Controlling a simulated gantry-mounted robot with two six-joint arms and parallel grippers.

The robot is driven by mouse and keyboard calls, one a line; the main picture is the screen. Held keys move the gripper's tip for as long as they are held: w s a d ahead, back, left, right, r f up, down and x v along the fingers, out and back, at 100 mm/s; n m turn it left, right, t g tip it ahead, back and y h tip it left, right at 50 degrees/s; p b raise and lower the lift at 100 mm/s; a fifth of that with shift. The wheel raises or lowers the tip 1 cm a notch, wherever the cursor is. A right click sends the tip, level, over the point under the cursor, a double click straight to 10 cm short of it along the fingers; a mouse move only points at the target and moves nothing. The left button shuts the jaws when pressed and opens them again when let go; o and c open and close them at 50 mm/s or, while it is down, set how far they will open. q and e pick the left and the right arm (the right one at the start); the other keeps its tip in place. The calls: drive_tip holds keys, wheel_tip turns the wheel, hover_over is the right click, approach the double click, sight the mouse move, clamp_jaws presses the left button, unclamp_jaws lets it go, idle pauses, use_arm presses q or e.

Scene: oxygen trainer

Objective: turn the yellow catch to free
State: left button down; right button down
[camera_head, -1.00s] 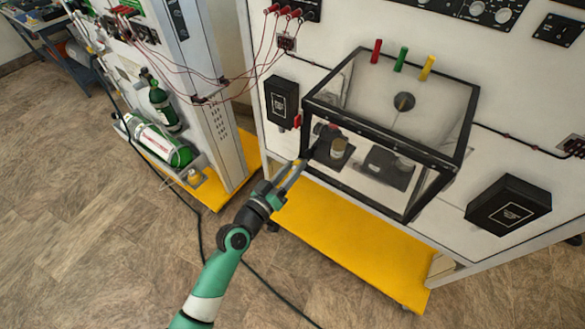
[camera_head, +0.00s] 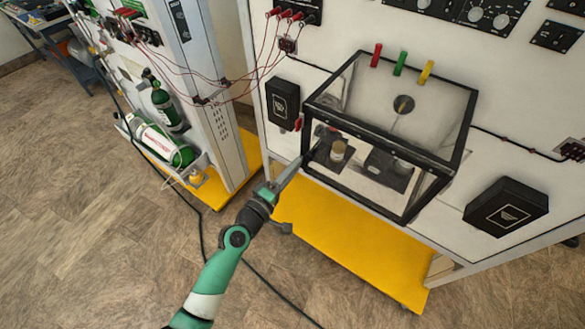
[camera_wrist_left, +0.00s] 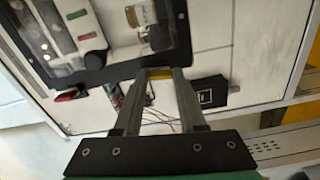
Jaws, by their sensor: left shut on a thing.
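The clear case with a black frame (camera_head: 437,154) is fixed to the white panel. My left gripper (camera_head: 302,160) reaches the lower left corner of its frame. In the left wrist view, its fingertips (camera_wrist_left: 160,72) are at the frame's edge, shut on the yellow catch (camera_wrist_left: 158,75), of which only a small yellow bit shows between them. In the head view the catch is hidden at the fingertips, so its exact angle cannot be told. My right gripper is not in view.
Red (camera_head: 376,55), green (camera_head: 400,60) and yellow (camera_head: 427,71) tabs stand above the case. A jar (camera_head: 338,150) is inside. Black boxes sit left (camera_head: 283,103) and right (camera_head: 506,205) of the case. Red wires hang to the upper left. A yellow base shelf (camera_head: 345,245) lies below.

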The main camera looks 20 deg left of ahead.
use_arm(q)
drive_tip(key=shift+n, duration=0.8)
drive_tip(key=shift+c, duration=2.4)
unclamp_jaws()
drive_tip(key=shift+s, duration=0.1)
drive_tip(key=s+a+p, duration=0.1)
drive_tip(key=s+a, duration=0.1)
drive_tip(key=s, duration=0.9)
drive_tip(key=shift+s, duration=0.15)
